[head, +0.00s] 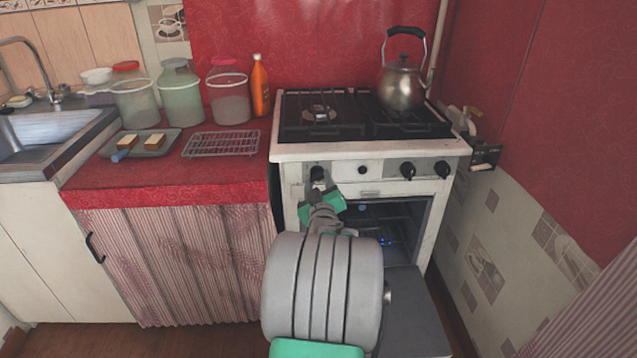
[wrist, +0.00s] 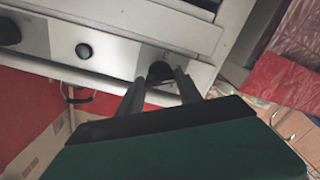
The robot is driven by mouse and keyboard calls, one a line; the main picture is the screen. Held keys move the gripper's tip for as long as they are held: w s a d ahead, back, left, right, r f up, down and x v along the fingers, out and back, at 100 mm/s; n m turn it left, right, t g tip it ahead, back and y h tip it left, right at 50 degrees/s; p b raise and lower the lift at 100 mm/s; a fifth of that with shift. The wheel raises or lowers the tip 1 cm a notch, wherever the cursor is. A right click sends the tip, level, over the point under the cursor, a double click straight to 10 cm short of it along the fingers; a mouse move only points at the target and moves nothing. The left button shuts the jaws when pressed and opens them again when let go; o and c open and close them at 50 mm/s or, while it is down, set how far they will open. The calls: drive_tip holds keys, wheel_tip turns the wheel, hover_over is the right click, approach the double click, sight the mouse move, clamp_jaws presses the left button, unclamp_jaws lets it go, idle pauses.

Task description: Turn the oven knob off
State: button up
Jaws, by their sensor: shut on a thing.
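The white stove (head: 290,152) has a front panel with a black knob (head: 317,173) at its left end. My gripper (head: 320,184) is at this left knob, its two dark fingers on either side of it. In the wrist view the fingers (wrist: 160,82) are shut on the knob (wrist: 160,70), whose lower part lies between them. The oven door (head: 412,312) is folded down, and small blue flames (head: 386,242) show inside the oven. My arm hides part of the door and opening. I cannot read the knob's angle.
A small black button (head: 362,170) and two more knobs (head: 408,170) (head: 442,169) sit further right on the panel. A kettle (head: 402,85) stands on the hob. Jars, an orange bottle (head: 260,86), a rack (head: 222,143) and a tray (head: 165,149) occupy the red counter left.

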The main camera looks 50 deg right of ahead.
drive_tip(key=c, duration=0.4)
drive_tip(key=shift+m, duration=0.3)
drive_tip(key=m+b, duration=0.2)
drive_tip(key=m, duration=0.3)
drive_tip(key=shift+f+b, duration=0.1)
drive_tip(key=shift+b, duration=0.2)
drive_tip(key=m+b, duration=0.1)
drive_tip(key=m, duration=0.5)
drive_tip(key=shift+m, duration=0.3)
drive_tip(key=m, duration=0.8)
drive_tip(key=m+p, duration=0.1)
drive_tip(key=m, duration=0.2)
drive_tip(key=shift+r+m, duration=0.2)
drive_tip(key=shift+m, duration=0.1)
